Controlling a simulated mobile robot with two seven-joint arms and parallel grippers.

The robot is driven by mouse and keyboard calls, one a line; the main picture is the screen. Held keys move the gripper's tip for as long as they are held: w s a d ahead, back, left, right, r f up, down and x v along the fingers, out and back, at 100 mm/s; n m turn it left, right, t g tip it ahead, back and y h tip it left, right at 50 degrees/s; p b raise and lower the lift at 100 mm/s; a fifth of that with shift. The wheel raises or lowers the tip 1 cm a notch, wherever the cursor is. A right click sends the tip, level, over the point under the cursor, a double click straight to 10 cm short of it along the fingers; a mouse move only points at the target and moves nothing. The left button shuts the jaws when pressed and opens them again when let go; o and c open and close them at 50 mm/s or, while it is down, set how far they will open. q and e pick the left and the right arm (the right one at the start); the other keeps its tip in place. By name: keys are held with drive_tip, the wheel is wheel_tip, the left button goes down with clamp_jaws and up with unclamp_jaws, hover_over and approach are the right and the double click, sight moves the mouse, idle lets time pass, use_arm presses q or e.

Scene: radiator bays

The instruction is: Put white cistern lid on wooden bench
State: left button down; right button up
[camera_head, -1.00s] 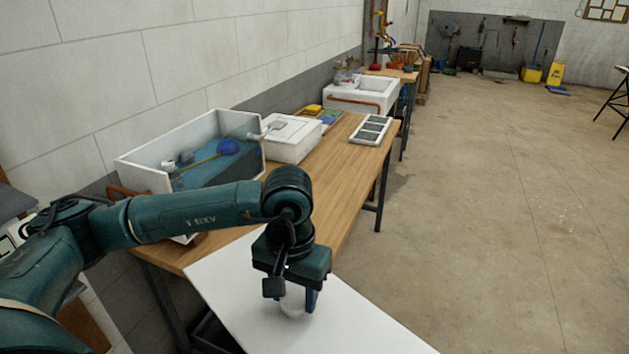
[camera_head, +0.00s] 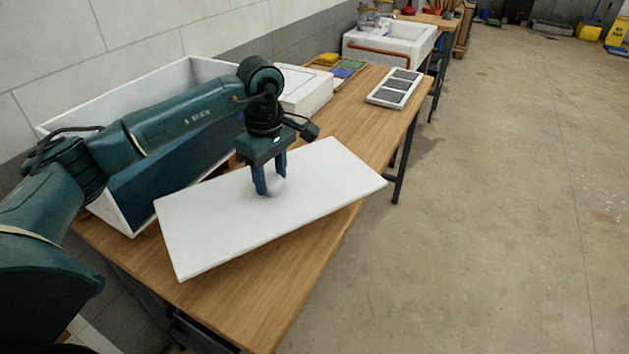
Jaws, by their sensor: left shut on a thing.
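The white cistern lid (camera_head: 215,225) is a flat rectangular plate with a round knob on top. My left gripper (camera_head: 268,188) comes down from above and is shut on the lid's knob. The lid is over the wooden bench (camera_head: 250,310), lying diagonally across its width, with its right corner reaching about the bench's right edge. I cannot tell whether its underside touches the bench or is slightly above it. My right gripper is not in view.
A white open cistern (camera_head: 130,215) stands on the bench against the wall, partly behind my left arm. A white box (camera_head: 305,88) is behind the lid. A white framed tray (camera_head: 396,88) lies farther back. The bench's near end is bare.

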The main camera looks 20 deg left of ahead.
sight(270, 193)
use_arm(q)
drive_tip(key=shift+w+a+f+n, duration=0.15)
drive_tip(key=shift+a+f+n, duration=0.15)
drive_tip(key=shift+a+n, duration=0.15)
drive_tip(key=shift+n, duration=0.25)
wheel_tip(270, 193, down, 5)
drive_tip(key=shift+f, duration=0.1)
wheel_tip(270, 193, down, 4)
drive_tip(key=shift+f+p, duration=0.15)
drive_tip(key=shift+p, duration=0.25)
drive_tip(key=shift+f, duration=0.2)
drive_tip(key=c, duration=0.7)
unclamp_jaws()
drive_tip(key=shift+c, duration=0.2)
drive_tip(key=shift+r, duration=0.1)
